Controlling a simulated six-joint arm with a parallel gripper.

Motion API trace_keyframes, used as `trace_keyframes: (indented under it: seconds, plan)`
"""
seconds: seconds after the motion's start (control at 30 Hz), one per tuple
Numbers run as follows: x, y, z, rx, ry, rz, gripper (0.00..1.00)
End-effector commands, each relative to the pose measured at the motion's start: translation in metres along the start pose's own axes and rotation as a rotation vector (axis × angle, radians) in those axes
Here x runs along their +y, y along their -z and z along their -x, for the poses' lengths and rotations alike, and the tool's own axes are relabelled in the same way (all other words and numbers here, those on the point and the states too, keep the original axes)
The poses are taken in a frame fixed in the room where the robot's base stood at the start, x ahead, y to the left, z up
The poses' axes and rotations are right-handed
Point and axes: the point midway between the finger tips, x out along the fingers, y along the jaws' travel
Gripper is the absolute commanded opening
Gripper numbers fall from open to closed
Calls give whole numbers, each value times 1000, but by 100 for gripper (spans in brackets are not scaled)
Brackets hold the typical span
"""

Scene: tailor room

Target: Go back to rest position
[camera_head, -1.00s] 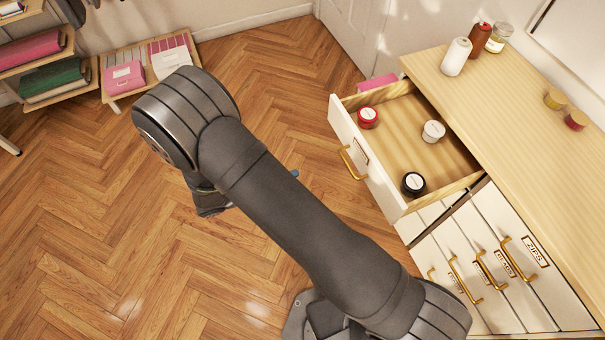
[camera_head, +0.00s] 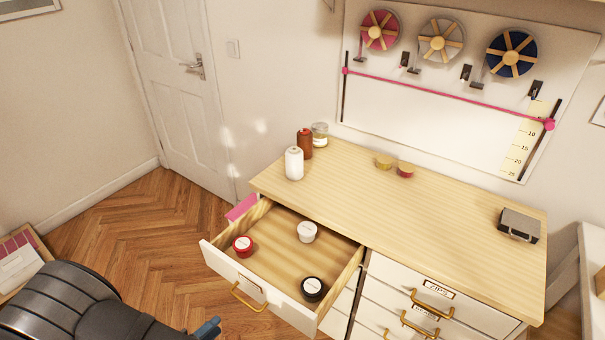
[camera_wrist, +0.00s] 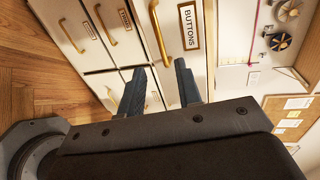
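My gripper (camera_wrist: 160,92) shows in the wrist view with its two dark fingers apart and nothing between them. The fingers point towards the drawer fronts, one of them labelled BUTTONS (camera_wrist: 188,28). In the head view my arm lies at the lower left, and a blue-grey tip (camera_head: 208,328) shows low in front of the open drawer. The open drawer (camera_head: 285,265) holds a red-lidded jar (camera_head: 243,246), a white jar (camera_head: 307,232) and a black jar (camera_head: 313,289), all apart from my gripper.
The open drawer juts out from the wooden-topped cabinet (camera_head: 430,240). Thread spools (camera_head: 294,163), a glass jar (camera_head: 320,135), two small tins (camera_head: 405,169) and a dark case (camera_head: 519,225) stand on top. The floor (camera_head: 135,225) left of the drawer is clear.

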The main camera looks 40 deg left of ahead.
Motion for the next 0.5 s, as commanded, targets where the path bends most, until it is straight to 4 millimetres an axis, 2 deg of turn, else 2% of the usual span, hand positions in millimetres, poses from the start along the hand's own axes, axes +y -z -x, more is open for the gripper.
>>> trace_keyframes:
  seconds: [0.1,0.3,0.5]
  plan:
    - [0,1,-25,5,1,1,32]
    - [0,1,-62,4,1,1,32]
    - [0,0,-86,2,0,0,32]
